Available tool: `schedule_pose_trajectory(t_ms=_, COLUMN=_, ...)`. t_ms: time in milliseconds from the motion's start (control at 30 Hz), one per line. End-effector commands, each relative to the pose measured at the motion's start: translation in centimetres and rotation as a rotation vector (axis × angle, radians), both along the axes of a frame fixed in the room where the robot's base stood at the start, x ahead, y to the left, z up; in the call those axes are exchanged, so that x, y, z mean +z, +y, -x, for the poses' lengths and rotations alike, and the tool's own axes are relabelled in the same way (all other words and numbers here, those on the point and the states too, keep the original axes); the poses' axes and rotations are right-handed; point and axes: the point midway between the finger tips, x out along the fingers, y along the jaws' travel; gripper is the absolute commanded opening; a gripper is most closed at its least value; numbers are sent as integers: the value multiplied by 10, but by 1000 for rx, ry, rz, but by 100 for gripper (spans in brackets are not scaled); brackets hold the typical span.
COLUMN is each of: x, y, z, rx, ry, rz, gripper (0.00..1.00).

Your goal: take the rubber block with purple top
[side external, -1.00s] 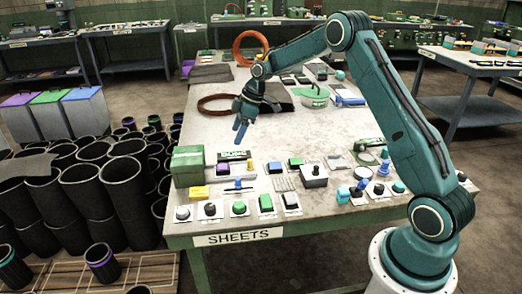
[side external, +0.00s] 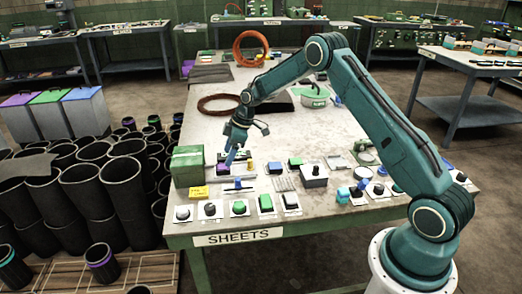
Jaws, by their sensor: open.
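The rubber block with purple top (side external: 222,169) sits on the near left part of the table, just right of a green box. My gripper (side external: 229,162) points down over it, its blue fingertips very close to the block's top and partly in front of it. The gripper is open and holds nothing that I can see. Whether the fingers touch the block or stand around it cannot be told from this view.
The green box (side external: 187,167) stands close on the left, and a small yellow block (side external: 247,168) close on the right. Rows of small blocks and knobs fill the table's near edge. The table (side external: 190,123) is bare farther back on the left.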

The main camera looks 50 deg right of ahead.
Motion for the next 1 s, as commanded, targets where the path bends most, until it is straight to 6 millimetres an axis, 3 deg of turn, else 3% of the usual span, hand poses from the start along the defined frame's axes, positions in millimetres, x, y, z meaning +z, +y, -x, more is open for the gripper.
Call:
schedule_pose_trajectory(t_ms=233, x=-6, y=2, z=-2, rx=0, ry=1, rz=0, gripper=69)
schedule_pose_trajectory(t_ms=633, x=-43, y=13, z=-14, rx=-1, ry=2, rz=0, gripper=69)
schedule_pose_trajectory(t_ms=1000, x=-47, y=14, z=-16, rx=-1, ry=0, rz=1, gripper=69)
